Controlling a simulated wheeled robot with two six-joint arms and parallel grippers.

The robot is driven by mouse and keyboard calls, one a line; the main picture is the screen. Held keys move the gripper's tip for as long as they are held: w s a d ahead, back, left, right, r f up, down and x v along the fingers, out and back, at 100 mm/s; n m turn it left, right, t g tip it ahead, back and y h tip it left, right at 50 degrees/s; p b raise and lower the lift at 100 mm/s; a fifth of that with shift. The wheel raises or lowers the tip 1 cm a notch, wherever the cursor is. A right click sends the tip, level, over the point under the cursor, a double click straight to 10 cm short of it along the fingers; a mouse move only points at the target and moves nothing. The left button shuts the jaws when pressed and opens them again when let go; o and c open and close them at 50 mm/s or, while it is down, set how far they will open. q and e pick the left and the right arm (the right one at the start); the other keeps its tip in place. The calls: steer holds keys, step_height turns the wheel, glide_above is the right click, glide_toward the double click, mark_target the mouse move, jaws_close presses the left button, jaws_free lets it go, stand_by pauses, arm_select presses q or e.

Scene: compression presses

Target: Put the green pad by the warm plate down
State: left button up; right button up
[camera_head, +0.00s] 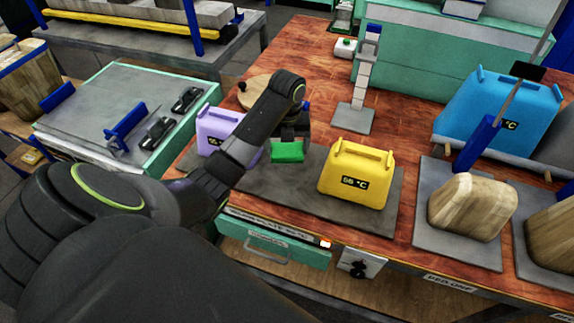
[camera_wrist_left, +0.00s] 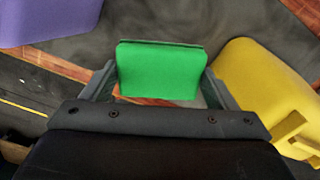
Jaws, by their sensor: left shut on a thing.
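My left gripper (camera_head: 290,140) is shut on the green pad (camera_head: 287,153), between a purple handled block (camera_head: 216,128) and a yellow handled block (camera_head: 356,174) with a °C display. The pad is over the dark grey plate (camera_head: 282,190) on the wooden bench; whether it touches the plate I cannot tell. In the left wrist view the green pad (camera_wrist_left: 161,72) sits between the two fingers, with the purple block (camera_wrist_left: 45,18) at upper left and the yellow block (camera_wrist_left: 265,90) at right. My right gripper is not in view.
A grey stand with a post (camera_head: 353,118) is behind the yellow block. A blue block (camera_head: 505,105) and a wooden block (camera_head: 470,205) are at right. A teal drawer (camera_head: 275,247) is below the bench's front edge. Bare wood (camera_head: 405,130) shows behind the yellow block.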

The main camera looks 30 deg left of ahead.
mark_target(287, 149)
arm_select(q)
step_height(287, 149, down, 3)
steer(key=shift+r+b, duration=0.1)
steer(key=shift+b, duration=0.4)
steer(key=shift+f+p, duration=0.45)
steer(key=shift+f, duration=2.05)
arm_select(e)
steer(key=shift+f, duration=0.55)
arm_select(q)
steer(key=o, duration=1)
steer(key=shift+f, duration=0.1)
steer(key=shift+c, duration=0.2)
steer(key=shift+w+r, duration=0.1)
steer(key=shift+r, duration=0.4)
step_height(287, 149, up, 6)
steer(key=shift+f, duration=0.15)
step_height(287, 149, up, 5)
steer(key=p, duration=0.4)
steer(key=shift+f, duration=0.2)
steer(key=shift+r+p, duration=0.5)
steer(key=shift+p, duration=0.25)
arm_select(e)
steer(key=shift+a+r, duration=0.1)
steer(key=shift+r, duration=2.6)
